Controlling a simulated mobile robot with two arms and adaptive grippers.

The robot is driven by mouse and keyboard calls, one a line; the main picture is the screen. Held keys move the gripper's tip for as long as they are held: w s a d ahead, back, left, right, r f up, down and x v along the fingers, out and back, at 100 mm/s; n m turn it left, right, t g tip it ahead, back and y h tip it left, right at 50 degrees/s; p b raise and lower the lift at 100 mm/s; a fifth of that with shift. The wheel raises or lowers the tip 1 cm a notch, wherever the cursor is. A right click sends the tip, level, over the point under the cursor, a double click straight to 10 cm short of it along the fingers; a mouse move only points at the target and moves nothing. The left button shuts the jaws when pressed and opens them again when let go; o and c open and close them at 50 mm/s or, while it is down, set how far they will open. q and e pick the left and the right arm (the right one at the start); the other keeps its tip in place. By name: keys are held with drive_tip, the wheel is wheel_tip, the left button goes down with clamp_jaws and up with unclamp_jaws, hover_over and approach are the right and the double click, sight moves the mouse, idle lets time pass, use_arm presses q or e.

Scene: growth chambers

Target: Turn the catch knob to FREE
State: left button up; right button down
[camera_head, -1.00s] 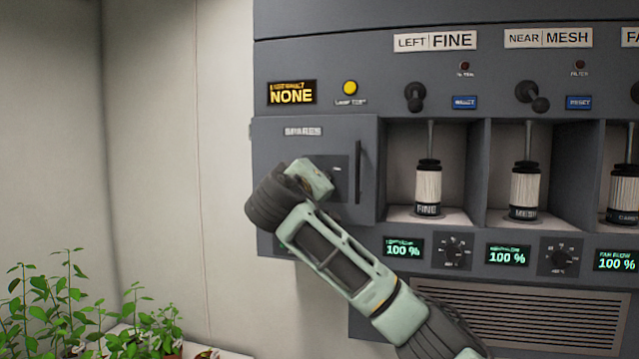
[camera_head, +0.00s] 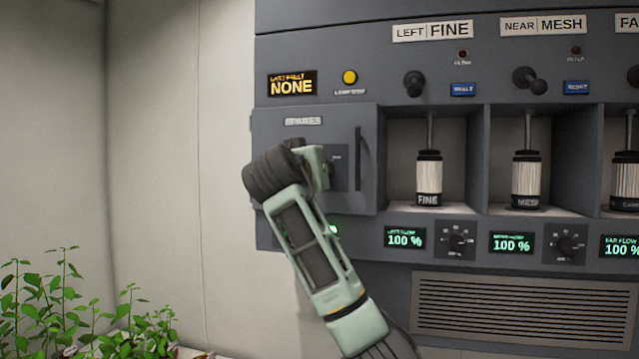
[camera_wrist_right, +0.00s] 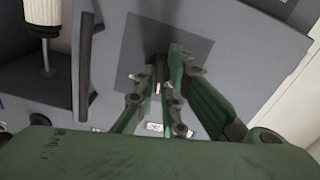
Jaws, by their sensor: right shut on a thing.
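The catch sits on a dark square plate (camera_head: 341,170) on the grey SPARES door (camera_head: 275,135), left of the filter bays. My right gripper (camera_head: 326,166) is at this plate, and its wrist covers most of the catch in the head view. In the right wrist view the plate (camera_wrist_right: 198,45) lies behind my green fingers (camera_wrist_right: 160,82), which are closed together on the catch knob. The knob itself is almost wholly hidden between them. A small white mark beside the fingers is too small to read. The door looks closed. My left gripper is not in view.
A dark vertical door handle (camera_head: 358,160) stands just right of the plate. Filter bays hold the FINE filter (camera_head: 429,180) and MESH filter (camera_head: 526,182). A NONE display (camera_head: 292,84) and yellow button (camera_head: 349,77) are above. Green plants (camera_head: 60,315) stand at lower left.

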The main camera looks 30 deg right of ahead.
drive_tip(key=m+b, duration=0.1)
drive_tip(key=m, duration=1)
drive_tip(key=shift+w+a, duration=0.1)
idle(0.4)
drive_tip(key=c, duration=1.8)
unclamp_jaws()
drive_tip(key=shift+c, duration=0.2)
